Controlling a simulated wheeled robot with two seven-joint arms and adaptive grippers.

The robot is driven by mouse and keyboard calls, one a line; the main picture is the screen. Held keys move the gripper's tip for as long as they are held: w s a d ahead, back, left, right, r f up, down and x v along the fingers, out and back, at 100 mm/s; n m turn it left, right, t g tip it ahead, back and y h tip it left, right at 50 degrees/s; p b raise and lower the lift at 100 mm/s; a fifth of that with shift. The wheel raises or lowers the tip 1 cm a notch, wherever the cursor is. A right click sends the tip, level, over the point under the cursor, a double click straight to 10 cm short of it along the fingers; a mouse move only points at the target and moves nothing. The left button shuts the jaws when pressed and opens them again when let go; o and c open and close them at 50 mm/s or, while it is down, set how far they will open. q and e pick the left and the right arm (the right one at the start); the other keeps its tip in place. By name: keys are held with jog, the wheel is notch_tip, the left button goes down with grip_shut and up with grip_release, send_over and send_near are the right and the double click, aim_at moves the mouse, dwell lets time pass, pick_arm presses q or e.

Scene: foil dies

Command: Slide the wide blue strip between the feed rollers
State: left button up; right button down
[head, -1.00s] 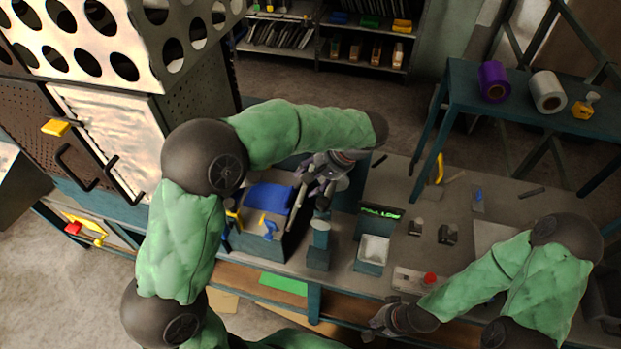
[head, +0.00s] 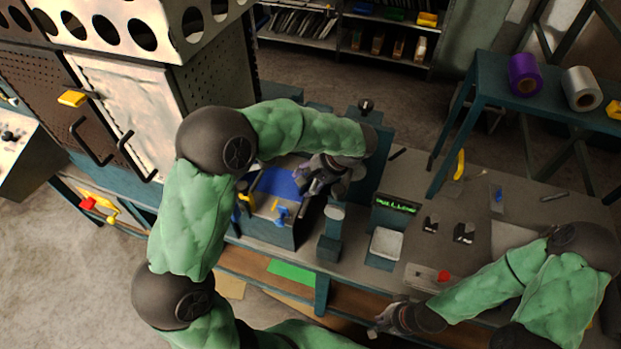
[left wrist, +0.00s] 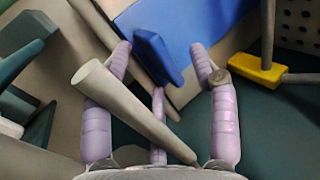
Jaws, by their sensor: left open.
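The wide blue strip (head: 277,183) lies on the grey-and-dark machine on the bench; in the left wrist view it is a broad blue sheet (left wrist: 205,30) at the top. My left gripper (head: 312,180) is beside its right edge in the head view. In the left wrist view its purple fingers (left wrist: 160,47) are spread. A dark blue upright piece (left wrist: 158,58) shows between them; whether it belongs to the strip I cannot tell. A grey rod, possibly a roller (left wrist: 120,102), crosses in front of the fingers. My right gripper (head: 380,326) is low by the bench front, its jaws unclear.
A small light-blue handle (head: 282,215) stands at the machine's front. To its right are a post (head: 330,235), a unit with a green display (head: 396,205) and a white tray (head: 385,243). A yellow piece (left wrist: 257,70) is right of the fingers in the left wrist view.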

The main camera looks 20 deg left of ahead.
aim_at(287, 184)
pick_arm(q)
grip_shut()
jog(key=shift+s+a, duration=0.1)
jog(key=shift+a, duration=0.05)
jog(key=shift+a+f, duration=0.1)
jog(key=shift+a, duration=0.25)
jog(key=shift+s+a+b, duration=0.15)
jog(key=shift+a, duration=0.7)
jog(key=shift+s+a+b, duration=0.1)
jog(key=shift+a+b, duration=0.05)
jog(key=shift+a, duration=0.65)
